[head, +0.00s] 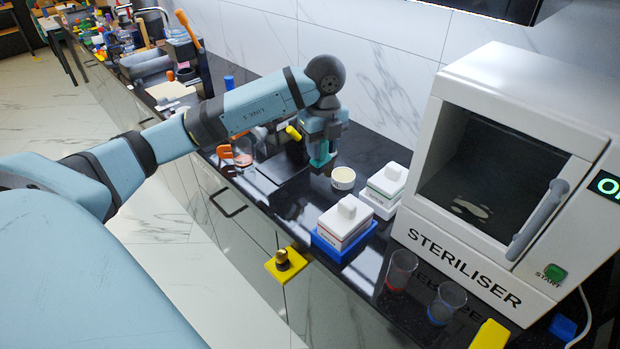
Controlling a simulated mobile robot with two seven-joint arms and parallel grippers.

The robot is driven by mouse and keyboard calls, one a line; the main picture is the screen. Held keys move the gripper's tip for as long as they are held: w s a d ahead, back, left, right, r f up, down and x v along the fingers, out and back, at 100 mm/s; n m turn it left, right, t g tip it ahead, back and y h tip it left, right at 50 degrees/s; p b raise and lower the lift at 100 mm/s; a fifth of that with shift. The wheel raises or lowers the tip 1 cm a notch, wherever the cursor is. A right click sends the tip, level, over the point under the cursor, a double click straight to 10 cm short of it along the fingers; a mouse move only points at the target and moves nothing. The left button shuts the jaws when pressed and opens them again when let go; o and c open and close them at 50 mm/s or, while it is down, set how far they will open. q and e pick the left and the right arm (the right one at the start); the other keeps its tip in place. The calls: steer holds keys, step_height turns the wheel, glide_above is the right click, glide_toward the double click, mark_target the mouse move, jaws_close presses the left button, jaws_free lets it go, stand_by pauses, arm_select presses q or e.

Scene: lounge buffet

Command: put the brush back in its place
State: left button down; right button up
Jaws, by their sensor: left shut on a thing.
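My left gripper (321,150) points down over the black counter, in front of the tiled wall. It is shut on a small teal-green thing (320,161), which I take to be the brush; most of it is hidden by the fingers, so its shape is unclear. A yellow rod-like piece (293,132) shows just left of the gripper; I cannot tell whether it touches it. A round cream-topped pot (343,178) stands just right of and below the fingertips. My right gripper is not in view.
White lidded boxes (344,220) (386,187), one on a blue base, stand between the pot and the white steriliser (432,243). Clear tumblers (401,270) (446,302) stand before it. An orange-handled item (236,152) lies left. The far counter is crowded.

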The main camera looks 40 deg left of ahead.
arm_select(q)
steer(key=a+r+b, duration=0.2)
steer(key=a+b, duration=0.1)
steer(key=a, duration=0.1)
steer(key=shift+w+a+f, duration=0.1)
steer(key=shift+a+f, duration=0.05)
steer(key=shift+f, duration=3.05)
steer(key=shift+w+a+f, duration=0.15)
steer(key=shift+f, duration=3)
steer(key=shift+w+a+f, duration=0.1)
steer(key=shift+a+f, duration=0.05)
steer(key=shift+f, duration=3.05)
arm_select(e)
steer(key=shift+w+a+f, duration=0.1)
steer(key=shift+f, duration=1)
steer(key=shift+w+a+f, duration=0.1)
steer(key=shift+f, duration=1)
arm_select(q)
steer(key=shift+f+b, duration=0.1)
steer(key=shift+b, duration=0.2)
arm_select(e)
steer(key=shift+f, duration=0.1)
arm_select(q)
steer(key=c, duration=0.8)
jaws_free()
steer(key=shift+o, duration=0.2)
